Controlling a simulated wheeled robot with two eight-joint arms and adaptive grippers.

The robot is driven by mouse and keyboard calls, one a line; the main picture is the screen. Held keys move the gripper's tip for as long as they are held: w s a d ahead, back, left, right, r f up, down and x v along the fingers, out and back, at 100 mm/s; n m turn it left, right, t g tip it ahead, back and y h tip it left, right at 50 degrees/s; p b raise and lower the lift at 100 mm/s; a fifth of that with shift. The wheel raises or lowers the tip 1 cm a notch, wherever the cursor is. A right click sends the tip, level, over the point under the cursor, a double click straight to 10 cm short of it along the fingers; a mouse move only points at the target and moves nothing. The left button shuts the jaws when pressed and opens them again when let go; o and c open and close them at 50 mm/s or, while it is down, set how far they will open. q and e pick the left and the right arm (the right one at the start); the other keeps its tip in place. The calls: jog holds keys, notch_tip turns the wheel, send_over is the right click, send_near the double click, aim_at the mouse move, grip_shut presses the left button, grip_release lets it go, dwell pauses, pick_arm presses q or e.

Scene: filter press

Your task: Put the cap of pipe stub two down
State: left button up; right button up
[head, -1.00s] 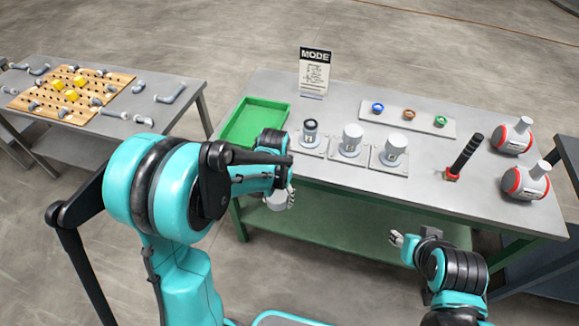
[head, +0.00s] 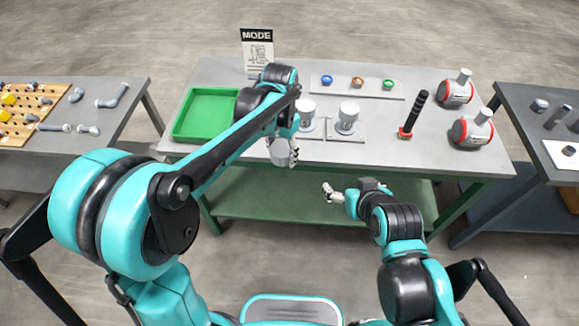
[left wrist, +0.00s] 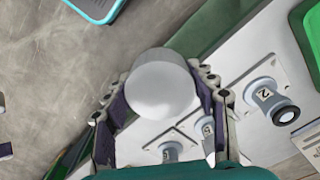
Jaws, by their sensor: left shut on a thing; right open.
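My left gripper (head: 283,152) is shut on a pale grey round cap (left wrist: 162,84), held near the table's front edge. In the left wrist view the cap sits between both fingers. Pipe stub two (left wrist: 266,95), marked "2", stands uncapped with a dark ringed top, to the right of the held cap and apart from it. In the head view my left arm hides this stub. Two other stubs carry white caps, one in the middle (head: 306,106) and one at the right (head: 348,110). My right gripper (head: 332,192) is open and empty in front of the table.
A green tray (head: 205,115) lies left of the stubs. A "MODE" sign (head: 258,48) stands behind. A strip (head: 343,86) holds blue, orange and green rings. A black-handled tool (head: 414,113) and two white-and-red vessels (head: 456,92) stand at the right. Side tables flank the grey table.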

pick_arm(q)
jog(key=shift+w, duration=0.1)
pick_arm(e)
jog(key=w+a+n+t+y, duration=0.2)
jog(key=a, duration=0.5)
jog(key=n+t+y, duration=0.1)
jog(key=n+y, duration=0.1)
jog(key=y, duration=0.1)
send_near(282, 156)
jog(key=shift+d+x, duration=0.2)
jog(key=shift+x, duration=6)
jog(key=shift+w, duration=0.15)
jog(key=shift+h, duration=0.3)
jog(key=c, duration=1.2)
pick_arm(q)
jog(key=o, duration=0.9)
jog(key=shift+d, duration=0.15)
pick_arm(e)
jog(key=shift+a, duration=0.1)
jog(key=shift+c, duration=0.2)
pick_arm(q)
jog(key=shift+o, duration=1.3)
pick_arm(e)
jog(key=shift+c, duration=0.4)
